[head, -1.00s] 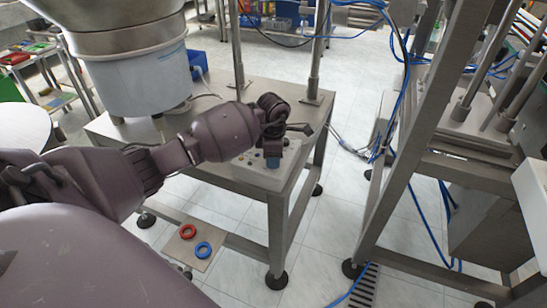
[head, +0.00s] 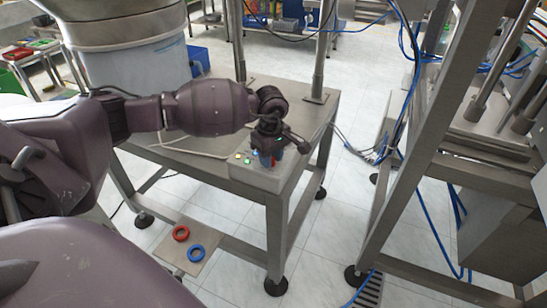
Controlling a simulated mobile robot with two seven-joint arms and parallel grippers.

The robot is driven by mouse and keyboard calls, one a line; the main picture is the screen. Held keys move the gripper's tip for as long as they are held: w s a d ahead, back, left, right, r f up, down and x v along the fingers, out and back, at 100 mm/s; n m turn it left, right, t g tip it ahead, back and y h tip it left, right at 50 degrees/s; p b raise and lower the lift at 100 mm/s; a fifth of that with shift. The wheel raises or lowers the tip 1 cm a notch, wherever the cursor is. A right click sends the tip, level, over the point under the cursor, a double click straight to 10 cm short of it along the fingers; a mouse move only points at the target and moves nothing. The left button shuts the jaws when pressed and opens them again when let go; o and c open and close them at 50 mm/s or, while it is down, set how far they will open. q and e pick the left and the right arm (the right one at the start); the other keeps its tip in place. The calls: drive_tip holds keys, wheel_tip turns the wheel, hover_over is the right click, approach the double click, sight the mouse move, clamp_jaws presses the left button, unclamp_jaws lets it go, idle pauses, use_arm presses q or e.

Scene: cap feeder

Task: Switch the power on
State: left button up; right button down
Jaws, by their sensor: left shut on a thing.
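A grey control box (head: 262,182) sits on the front right corner of the metal table. Small lamps or buttons show on its top, with a bright green one (head: 247,160) and a yellow one beside it. The exact turn of the switch is hidden. My right gripper is not in view.
A large feeder bowl (head: 125,50) stands at the back left of the table. A red ring (head: 181,233) and a blue ring (head: 196,253) lie on a low plate. A metal frame with blue hoses (head: 405,130) stands to the right.

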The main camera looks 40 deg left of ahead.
use_arm(q)
drive_tip(key=shift+m, duration=0.8)
drive_tip(key=o, duration=0.9)
drive_tip(key=shift+r+p, duration=0.55)
drive_tip(key=shift+r, duration=4.9)
